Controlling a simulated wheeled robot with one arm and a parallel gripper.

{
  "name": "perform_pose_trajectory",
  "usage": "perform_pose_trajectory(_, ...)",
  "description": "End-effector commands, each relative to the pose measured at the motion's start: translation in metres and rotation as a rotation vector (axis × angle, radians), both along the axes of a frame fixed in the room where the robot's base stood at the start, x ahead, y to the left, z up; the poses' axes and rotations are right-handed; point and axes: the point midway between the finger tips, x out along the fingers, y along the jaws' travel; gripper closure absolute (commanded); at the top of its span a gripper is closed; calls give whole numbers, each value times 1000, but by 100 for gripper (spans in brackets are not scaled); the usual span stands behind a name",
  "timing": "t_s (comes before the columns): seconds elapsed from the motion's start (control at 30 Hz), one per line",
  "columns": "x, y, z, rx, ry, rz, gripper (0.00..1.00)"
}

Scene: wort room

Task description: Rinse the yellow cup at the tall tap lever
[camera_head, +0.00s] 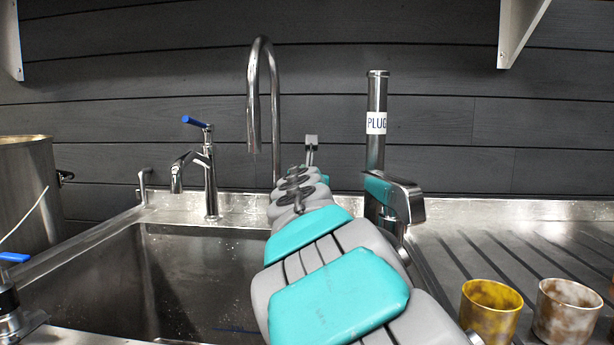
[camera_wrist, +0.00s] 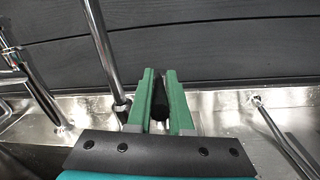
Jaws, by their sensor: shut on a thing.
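The yellow cup (camera_head: 490,312), stained brown, stands upright on the ribbed drainboard at lower right in the head view. The tall gooseneck tap (camera_head: 265,85) rises behind the sink, its spout hanging over the basin; no water stream is visible. Its post (camera_wrist: 101,50) also shows left of my fingers in the wrist view. My gripper (camera_wrist: 160,112) is shut on a dark, rod-like thing (camera_wrist: 160,98) beside the tall tap's base; it looks like the tap's lever, but I cannot tell surely. In the head view my arm hides most of the fingers.
A brown-and-white cup (camera_head: 567,312) stands right of the yellow one. A shorter blue-handled tap (camera_head: 210,175) is at the left of the sink (camera_head: 110,270). A pipe labelled PLUG (camera_head: 376,150) stands right of my arm. A large metal pot (camera_head: 25,195) is at far left.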

Motion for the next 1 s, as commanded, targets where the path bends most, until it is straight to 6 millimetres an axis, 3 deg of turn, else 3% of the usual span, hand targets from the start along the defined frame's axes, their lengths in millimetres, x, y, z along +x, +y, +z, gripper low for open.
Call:
perform_pose_trajectory(0.5, 0, 1, -3, -4, 5, 20, 100)
perform_pose_trajectory(0.53, 0, 0, -3, -4, 5, 20, 80)
perform_pose_trajectory(0.77, 0, 0, -4, -4, 5, 19, 54)
perform_pose_trajectory(1.0, 0, 0, -4, -4, 5, 18, 51)
